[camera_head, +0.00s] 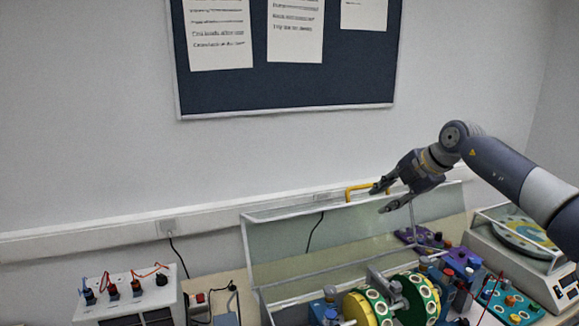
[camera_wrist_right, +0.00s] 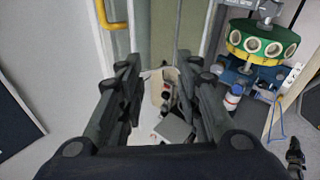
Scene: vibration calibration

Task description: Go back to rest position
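My right gripper (camera_head: 381,198) is raised in front of the wall, above the calibration rig and close to the clear cover panel (camera_head: 290,262) that stands open at the back of the bench. In the right wrist view the same gripper (camera_wrist_right: 160,82) has its two fingers well apart with nothing between them. The yellow handle (camera_head: 362,188) on the cover's top edge is just behind the gripper; whether they touch I cannot tell. My left gripper does not show in either view.
The rig has yellow (camera_head: 366,308) and green (camera_head: 418,298) discs. A white box with plugs (camera_head: 130,294) stands at the left, a scale-like device (camera_head: 520,250) at the right. A noticeboard (camera_head: 290,85) hangs on the wall. Air above the bench's left is clear.

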